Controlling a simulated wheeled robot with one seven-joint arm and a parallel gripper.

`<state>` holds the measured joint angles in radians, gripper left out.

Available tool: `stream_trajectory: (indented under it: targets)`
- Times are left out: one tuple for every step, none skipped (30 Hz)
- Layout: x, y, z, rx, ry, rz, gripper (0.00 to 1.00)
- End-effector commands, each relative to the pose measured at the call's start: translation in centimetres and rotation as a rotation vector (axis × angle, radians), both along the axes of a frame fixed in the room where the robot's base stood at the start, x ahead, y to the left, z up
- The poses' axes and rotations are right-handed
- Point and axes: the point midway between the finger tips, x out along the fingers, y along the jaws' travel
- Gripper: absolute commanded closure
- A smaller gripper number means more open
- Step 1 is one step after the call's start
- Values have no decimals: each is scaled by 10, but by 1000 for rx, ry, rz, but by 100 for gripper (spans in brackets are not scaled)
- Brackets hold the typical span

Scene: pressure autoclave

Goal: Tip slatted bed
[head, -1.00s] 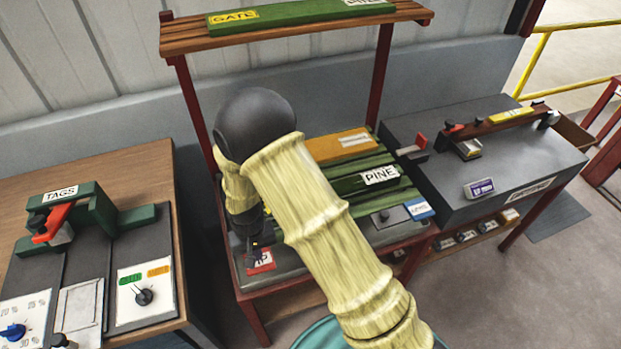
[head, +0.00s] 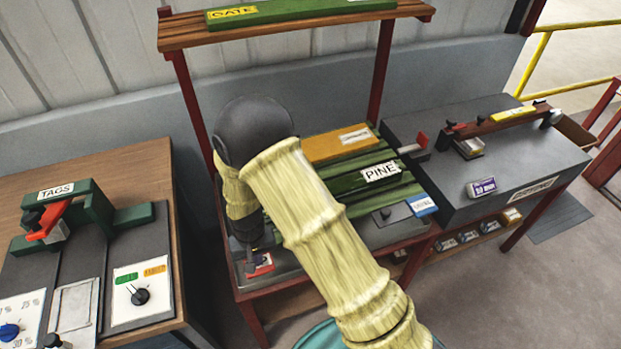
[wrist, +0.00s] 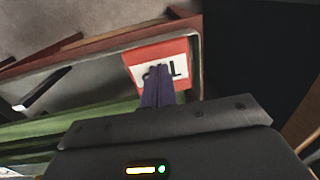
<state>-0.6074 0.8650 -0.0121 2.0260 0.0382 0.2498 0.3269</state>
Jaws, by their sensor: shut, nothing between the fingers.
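The slatted bed (head: 352,193) has green slats and stands in the red-framed bench at the centre of the head view. My arm hides the bed's left part.
A shelf (head: 290,30) with a GATE board spans above the bench. A wooden table (head: 130,165) with a TAGS device is at left. A grey cabinet (head: 520,150) adjoins on the right. A blue-white plate (head: 423,205) and dark knob sit at the bench's front right.

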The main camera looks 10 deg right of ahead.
Motion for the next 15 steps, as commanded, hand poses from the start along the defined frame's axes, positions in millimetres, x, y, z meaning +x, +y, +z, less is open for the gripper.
stream_trajectory:
  targets:
    - [0,-1,-4,-1,1,-1,100]
    - [0,-1,-5,-1,1,-1,100]
    - [0,-1,-6,-1,1,-1,100]
    - [0,-1,-7,-1,1,-1,100]
    - [0,-1,-8,-1,1,-1,100]
    - [0,-1,-9,-1,1,-1,100]
    - [0,-1,-10,-1,1,-1,100]
    - [0,-1,-11,-1,1,-1,100]
    - [0,-1,-12,-1,1,-1,100]
    - [0,-1,-13,-1,2,-1,100]
    - [0,-1,-14,-1,2,-1,100]
    - [0,-1,-16,-1,2,-1,100]
    - [0,-1,-17,-1,2,-1,100]
    - [0,-1,-18,-1,2,-1,100]
    - [0,-1,-19,-1,2,-1,100]
